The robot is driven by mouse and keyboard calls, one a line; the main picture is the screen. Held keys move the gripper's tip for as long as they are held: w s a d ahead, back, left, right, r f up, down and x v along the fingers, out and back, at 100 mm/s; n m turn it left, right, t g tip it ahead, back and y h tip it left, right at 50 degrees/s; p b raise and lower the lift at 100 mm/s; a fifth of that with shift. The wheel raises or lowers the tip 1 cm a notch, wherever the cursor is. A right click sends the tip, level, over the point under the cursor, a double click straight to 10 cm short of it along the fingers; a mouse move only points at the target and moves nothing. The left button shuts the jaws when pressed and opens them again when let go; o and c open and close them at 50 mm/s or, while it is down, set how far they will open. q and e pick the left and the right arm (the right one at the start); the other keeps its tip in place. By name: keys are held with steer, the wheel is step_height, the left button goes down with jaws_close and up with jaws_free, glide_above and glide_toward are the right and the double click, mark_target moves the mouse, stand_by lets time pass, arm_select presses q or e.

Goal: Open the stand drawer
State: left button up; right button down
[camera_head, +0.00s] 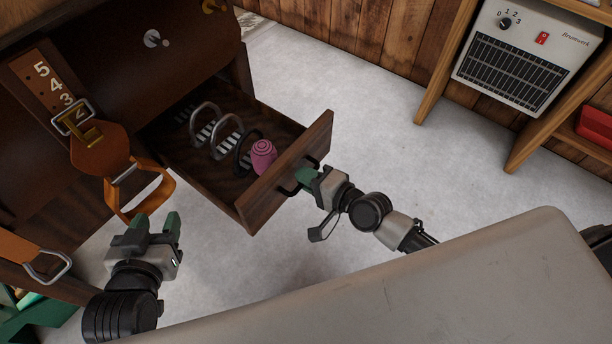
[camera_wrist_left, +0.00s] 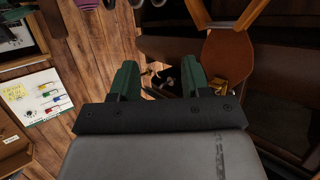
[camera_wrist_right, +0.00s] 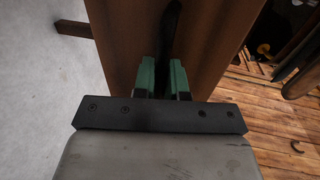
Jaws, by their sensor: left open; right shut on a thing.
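The stand drawer (camera_head: 285,178) is pulled out from the dark wooden stand (camera_head: 170,85) in the head view. Its inside shows several metal rings and a pink rolled item (camera_head: 263,156). My right gripper (camera_head: 305,176) is shut on the dark drawer handle (camera_head: 287,189) at the drawer's front. In the right wrist view the green fingers (camera_wrist_right: 162,78) are at the dark handle, against the brown drawer front (camera_wrist_right: 210,50). My left gripper (camera_head: 157,224) is open and empty, below and left of the drawer; its green fingers also show in the left wrist view (camera_wrist_left: 160,80).
A brown leather strap with a buckle (camera_head: 100,150) hangs at the stand's left, close to my left gripper. A white heater (camera_head: 525,55) stands on a wooden shelf at the upper right. The grey floor between is clear.

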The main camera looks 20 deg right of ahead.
steer(key=c, duration=1.2)
jaws_free()
steer(key=shift+s, duration=0.1)
arm_select(q)
steer(key=shift+s+a+f+g+y+p, duration=0.15)
steer(key=shift+s+f+g+p, duration=0.05)
steer(key=shift+s+f+g, duration=0.2)
steer(key=shift+s+a+f+g+y+p, duration=0.15)
steer(key=shift+s+f+g, duration=0.1)
steer(key=shift+f+g, duration=0.2)
arm_select(e)
steer(key=shift+v, duration=5.35)
